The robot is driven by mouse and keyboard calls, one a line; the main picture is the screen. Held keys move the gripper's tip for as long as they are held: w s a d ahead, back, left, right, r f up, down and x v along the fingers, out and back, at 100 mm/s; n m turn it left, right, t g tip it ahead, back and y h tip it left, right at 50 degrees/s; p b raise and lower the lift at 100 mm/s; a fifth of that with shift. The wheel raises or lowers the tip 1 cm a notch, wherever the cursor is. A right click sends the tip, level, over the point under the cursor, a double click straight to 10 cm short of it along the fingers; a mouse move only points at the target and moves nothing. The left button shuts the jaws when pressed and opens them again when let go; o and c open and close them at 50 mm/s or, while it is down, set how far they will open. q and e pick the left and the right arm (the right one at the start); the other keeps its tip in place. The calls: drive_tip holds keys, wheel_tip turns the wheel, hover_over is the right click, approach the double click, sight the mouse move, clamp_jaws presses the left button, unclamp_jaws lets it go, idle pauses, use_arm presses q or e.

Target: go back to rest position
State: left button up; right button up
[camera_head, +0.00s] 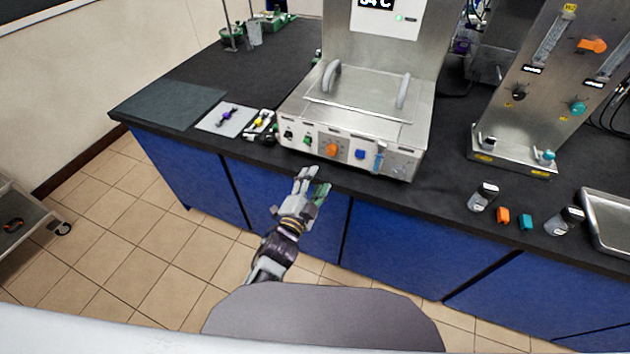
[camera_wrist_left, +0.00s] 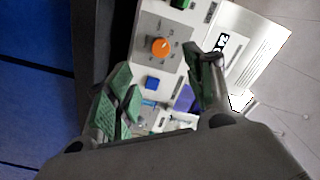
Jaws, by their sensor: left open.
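My left gripper (camera_head: 311,186) is in front of the bench edge, just below the control panel of the steel bath unit (camera_head: 355,150). It also shows in the left wrist view (camera_wrist_left: 160,90), with its green-padded fingers apart and nothing between them. Beyond the fingers in that view is the panel with an orange knob (camera_wrist_left: 160,47) and a blue button (camera_wrist_left: 152,83). The gripper appears apart from the panel. My right gripper is not in view.
The black bench (camera_head: 440,190) with blue cabinets has a steel flow panel (camera_head: 520,120), two small bottles (camera_head: 483,197), orange and teal caps (camera_head: 503,215), and a metal tray (camera_head: 606,225) at right. Tiled floor (camera_head: 130,230) is clear at left, with a cart (camera_head: 25,222) at far left.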

use_arm(q)
drive_tip(key=shift+a, duration=0.1)
idle(0.4)
drive_tip(key=s+a+f+n+g+y, duration=0.2)
drive_tip(key=a+f+n+g+y, duration=0.15)
drive_tip(key=a, duration=0.25)
drive_tip(key=s+a+f+n+g+y, duration=0.2)
drive_tip(key=s+a+f+n, duration=0.1)
drive_tip(key=a+n, duration=0.3)
drive_tip(key=s+a+n+g, duration=0.1)
drive_tip(key=s+a+g, duration=0.15)
drive_tip(key=s, duration=0.25)
drive_tip(key=s+a+f+n+g, duration=0.1)
drive_tip(key=s+a+g, duration=0.15)
drive_tip(key=s, duration=0.35)
drive_tip(key=s+a+n+g, duration=0.1)
drive_tip(key=s+g, duration=0.2)
drive_tip(key=s, duration=0.2)
wheel_tip(320, 180, down, 33)
drive_tip(key=s+g, duration=0.2)
drive_tip(key=s, duration=0.1)
drive_tip(key=s+a+f, duration=0.2)
drive_tip(key=s+f, duration=0.8)
drive_tip(key=s, duration=0.1)
drive_tip(key=s+a+f, duration=0.2)
drive_tip(key=s+f, duration=0.8)
drive_tip(key=s, duration=0.1)
drive_tip(key=shift+a+g, duration=0.15)
drive_tip(key=shift+g, duration=0.2)
